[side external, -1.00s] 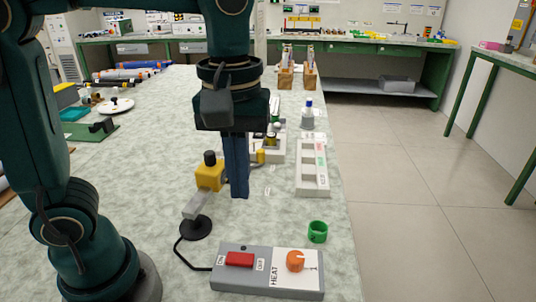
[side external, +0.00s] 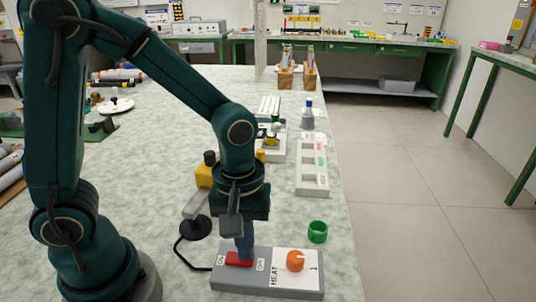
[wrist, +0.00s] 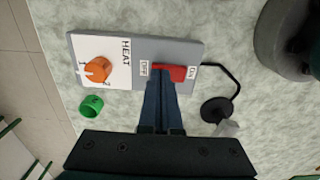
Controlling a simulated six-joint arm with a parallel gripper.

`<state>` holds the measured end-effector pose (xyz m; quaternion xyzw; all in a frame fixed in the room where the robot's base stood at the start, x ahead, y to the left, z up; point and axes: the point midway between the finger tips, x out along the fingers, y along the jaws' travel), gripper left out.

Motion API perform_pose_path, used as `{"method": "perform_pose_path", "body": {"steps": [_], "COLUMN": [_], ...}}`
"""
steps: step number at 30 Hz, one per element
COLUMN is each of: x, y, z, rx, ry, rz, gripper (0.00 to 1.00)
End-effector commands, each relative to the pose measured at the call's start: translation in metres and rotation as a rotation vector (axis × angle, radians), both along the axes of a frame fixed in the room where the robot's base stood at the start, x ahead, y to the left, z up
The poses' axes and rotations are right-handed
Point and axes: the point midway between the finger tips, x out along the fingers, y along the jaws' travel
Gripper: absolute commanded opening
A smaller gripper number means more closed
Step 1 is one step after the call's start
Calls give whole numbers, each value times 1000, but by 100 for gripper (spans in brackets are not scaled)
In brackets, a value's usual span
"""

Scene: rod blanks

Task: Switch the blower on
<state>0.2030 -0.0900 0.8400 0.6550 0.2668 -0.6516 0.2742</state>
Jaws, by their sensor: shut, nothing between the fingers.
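The grey control box (side external: 224,281) lies at the near end of the bench. It carries a red rocker switch (side external: 234,261) between ON and OFF labels, and an orange HEAT knob (side external: 295,261). The wrist view shows the red switch (wrist: 178,72) and the orange knob (wrist: 97,69). My gripper (side external: 246,262) is shut and empty, pointing down with its tips at the switch, toward the OFF label. I cannot tell whether they touch it, and they hide part of it. The yellow blower (side external: 204,178) with a grey nozzle stands on a black round base, cabled to the box.
A green ring (side external: 317,232) lies just behind the box's right end. A grey slotted tray (side external: 313,180) and a blue-capped bottle (side external: 308,115) stand farther back. The bench's right edge is close to the box.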

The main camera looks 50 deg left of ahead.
Motion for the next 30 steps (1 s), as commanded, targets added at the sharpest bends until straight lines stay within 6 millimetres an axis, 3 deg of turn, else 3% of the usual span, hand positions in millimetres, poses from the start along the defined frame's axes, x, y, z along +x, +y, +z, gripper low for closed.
{"method": "perform_pose_path", "body": {"steps": [30], "x": [-6], "y": [6], "z": [-6], "rx": [4], "ry": [5], "rz": [-1], "gripper": [0]}}
